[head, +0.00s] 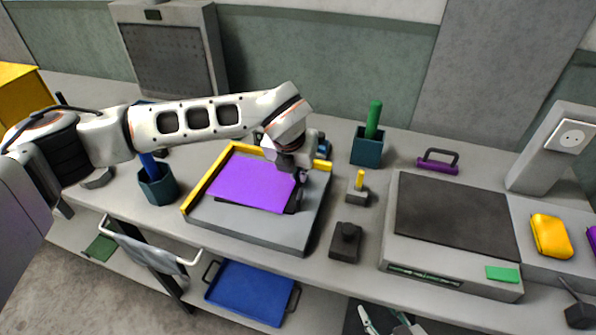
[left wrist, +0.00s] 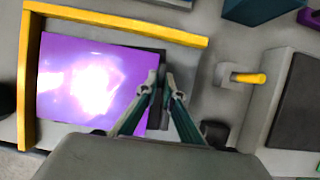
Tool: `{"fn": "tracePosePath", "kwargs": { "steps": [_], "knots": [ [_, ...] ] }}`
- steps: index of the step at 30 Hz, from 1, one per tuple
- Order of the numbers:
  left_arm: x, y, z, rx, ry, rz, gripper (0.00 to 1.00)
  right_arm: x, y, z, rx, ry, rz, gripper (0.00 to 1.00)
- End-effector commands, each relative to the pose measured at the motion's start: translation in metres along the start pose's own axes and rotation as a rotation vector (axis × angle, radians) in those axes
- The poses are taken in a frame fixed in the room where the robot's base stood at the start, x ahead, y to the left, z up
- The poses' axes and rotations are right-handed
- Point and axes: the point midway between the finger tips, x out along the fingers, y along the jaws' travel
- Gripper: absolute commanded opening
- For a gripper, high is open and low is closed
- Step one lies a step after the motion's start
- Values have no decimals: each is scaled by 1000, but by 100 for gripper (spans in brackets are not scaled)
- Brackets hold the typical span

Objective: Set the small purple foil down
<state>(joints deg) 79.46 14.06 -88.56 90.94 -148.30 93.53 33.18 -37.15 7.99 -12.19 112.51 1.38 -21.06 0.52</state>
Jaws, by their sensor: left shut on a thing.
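The small purple foil (head: 240,182) is a flat, shiny sheet over the grey block with a yellow corner fence (head: 206,170). It also shows in the left wrist view (left wrist: 85,110), with a bright glare on it. A dark pad (left wrist: 158,58) peeks out beneath its right side. My left gripper (head: 299,176) is shut on the foil's right edge; its fingertips show in the left wrist view (left wrist: 166,78). I cannot tell whether the foil touches the pad or hovers just above. My right gripper (head: 386,318) is partly in view at the bottom edge, fingers apart, empty.
A teal cup (head: 158,188) stands left of the block, a teal box with a green rod (head: 367,148) behind right. A small yellow-pegged block (head: 357,190), a dark knobbed block (head: 345,243) and a dark-topped machine (head: 455,220) stand right. A blue tray (head: 250,292) lies below.

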Motion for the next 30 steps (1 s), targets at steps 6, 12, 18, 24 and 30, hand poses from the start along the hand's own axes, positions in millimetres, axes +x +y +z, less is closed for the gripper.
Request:
{"fn": "tracePosePath", "kwargs": {
  "steps": [6,12,18,24,30],
  "knots": [
    [2,0,-1,1,-1,0,0,2,0,3,0,-1,0,40],
    [1,0,-1,0,0,0,24,1,0,3,0,-3,0,40],
    [1,0,0,0,0,0,24,1,0,3,0,-3,0,40],
    [-14,1,1,0,-2,1,24,2,0,4,0,-3,0,40],
    [-54,1,1,2,-4,1,24,5,-1,9,1,-5,-1,40]
  ]
}}
